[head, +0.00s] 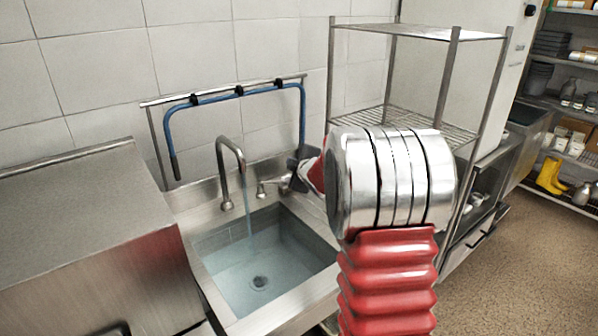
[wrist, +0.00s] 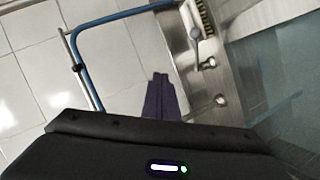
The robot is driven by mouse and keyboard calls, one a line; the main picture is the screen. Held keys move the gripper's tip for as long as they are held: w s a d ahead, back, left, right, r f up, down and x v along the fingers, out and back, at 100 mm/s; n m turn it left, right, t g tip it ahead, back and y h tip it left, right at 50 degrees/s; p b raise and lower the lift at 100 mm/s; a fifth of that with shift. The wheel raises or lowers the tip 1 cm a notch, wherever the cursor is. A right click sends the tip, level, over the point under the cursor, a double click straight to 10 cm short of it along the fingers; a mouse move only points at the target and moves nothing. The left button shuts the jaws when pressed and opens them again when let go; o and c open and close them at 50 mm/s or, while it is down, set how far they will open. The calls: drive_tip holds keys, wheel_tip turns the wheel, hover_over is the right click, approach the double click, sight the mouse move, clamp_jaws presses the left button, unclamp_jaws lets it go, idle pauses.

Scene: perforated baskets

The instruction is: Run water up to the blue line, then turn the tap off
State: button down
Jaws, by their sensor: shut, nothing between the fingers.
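The steel sink (head: 318,292) has a curved tap spout (head: 229,150) at its back edge. A thin stream of water (head: 248,212) falls from the spout into the basin. Pale, clear water (head: 240,279) lies in the basin, and the drain shows through it. I cannot make out the blue line clearly. The tap lever (head: 262,188) is right of the spout and also shows in the wrist view (wrist: 195,36). My gripper (head: 296,172) is shut and empty, just right of the lever and apparently apart from it. Its dark fingers (wrist: 160,78) point toward the wall in the wrist view.
A blue hose (head: 235,94) hangs on a rail on the tiled wall behind the sink. A steel counter (head: 70,215) stands at left. A wire shelf rack (head: 455,75) stands at right, behind my arm. Open floor (head: 530,260) lies at far right.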

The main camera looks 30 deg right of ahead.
drive_tip(key=s+a+r+m+g, duration=0.2)
drive_tip(key=s+a+r+m, duration=0.1)
drive_tip(key=s+a, duration=0.5)
drive_tip(key=s+a+r+m+g, duration=0.2)
drive_tip(key=s+a+r+m, duration=0.15)
drive_tip(key=s+a, duration=0.4)
drive_tip(key=s+a+f+m+g+y, duration=0.1)
drive_tip(key=s+a, duration=0.3)
drive_tip(key=s, duration=0.4)
drive_tip(key=s+a+f+m+g+y, duration=0.1)
drive_tip(key=s+a+f, duration=0.2)
drive_tip(key=s, duration=0.6)
drive_tip(key=s+a+f+m+g+y, duration=0.1)
drive_tip(key=s+a+f+m+g, duration=0.1)
drive_tip(key=s+a, duration=0.5)
drive_tip(key=shift+s+f, duration=0.25)
drive_tip(key=shift+s, duration=0.8)
drive_tip(key=c, duration=2.5)
unclamp_jaws()
